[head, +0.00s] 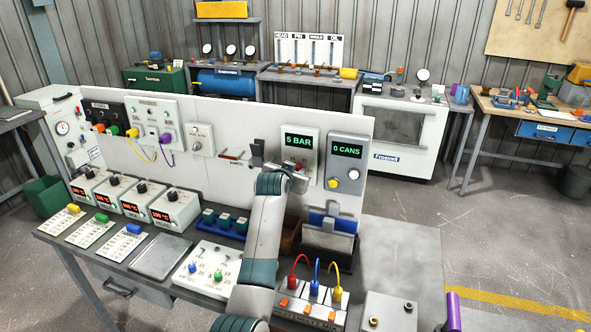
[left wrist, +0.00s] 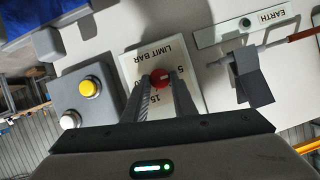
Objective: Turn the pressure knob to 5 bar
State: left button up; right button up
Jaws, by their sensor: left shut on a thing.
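The pressure knob (left wrist: 159,77) is a small red knob on a pale panel (left wrist: 158,52) marked LIMIT BAR, with 5, 10 and 15 printed by it. My left gripper (left wrist: 160,84) has one finger on each side of the knob and is shut on it. In the head view, my left gripper (head: 297,182) is at the upright white board, below a green display (head: 298,141) that reads 5 BAR. My right gripper is not in view.
Right of the display is a grey box (head: 346,162) reading 0 CANS, with a yellow and a white button. Left of it, a dark clamp hangs by the EARTH label (left wrist: 271,22). Red, blue and yellow cables (head: 316,275) stand on the bench below.

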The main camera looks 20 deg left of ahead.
pick_arm(q)
jog(key=shift+f, duration=0.15)
jog(key=o, duration=1)
jog(key=shift+o, duration=0.2)
jog(key=shift+s, duration=0.1)
jog(key=a+b+v, duration=0.1)
jog(key=b+v, duration=0.4)
jog(key=v, duration=1.2)
jog(key=shift+d, duration=0.4)
jog(key=shift+s, duration=0.15)
